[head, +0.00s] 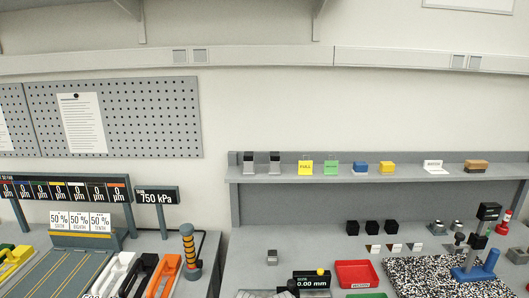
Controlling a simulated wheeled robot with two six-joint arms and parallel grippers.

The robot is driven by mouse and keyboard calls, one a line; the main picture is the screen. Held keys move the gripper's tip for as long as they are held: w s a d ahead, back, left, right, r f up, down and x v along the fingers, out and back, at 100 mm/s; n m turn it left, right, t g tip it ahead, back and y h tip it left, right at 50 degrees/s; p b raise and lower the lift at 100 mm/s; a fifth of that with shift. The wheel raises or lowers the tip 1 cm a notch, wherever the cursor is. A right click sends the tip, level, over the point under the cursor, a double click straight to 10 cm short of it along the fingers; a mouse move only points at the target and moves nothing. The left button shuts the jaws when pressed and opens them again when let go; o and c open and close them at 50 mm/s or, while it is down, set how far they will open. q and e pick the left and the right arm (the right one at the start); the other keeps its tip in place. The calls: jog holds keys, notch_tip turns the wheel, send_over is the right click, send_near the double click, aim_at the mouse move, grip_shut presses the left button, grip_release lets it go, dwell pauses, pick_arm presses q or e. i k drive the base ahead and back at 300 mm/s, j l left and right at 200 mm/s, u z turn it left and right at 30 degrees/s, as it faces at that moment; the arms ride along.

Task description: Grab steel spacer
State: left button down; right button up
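A small grey metallic block (272,257) with a darker top stands on the right bench, left of the gauge; it may be the steel spacer, but no label shows to confirm it. Two grey blocks with black tops, a left one (249,163) and a right one (275,163), stand at the left end of the wall shelf. Neither of my grippers shows in the head view.
A gauge reading 0.00 mm (312,283), a red tray (357,274) and a speckled mat (425,277) occupy the right bench. Above is the shelf (330,177). A gap separates the benches. The left bench holds orange (163,277), white and black holders.

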aim_at(272, 253)
jog(key=z, duration=1.65)
jog(key=k+j, duration=0.6)
jog(key=i+j, duration=0.15)
jog(key=j, duration=0.15)
jog(key=i+j, duration=0.15)
jog(key=j, duration=0.1)
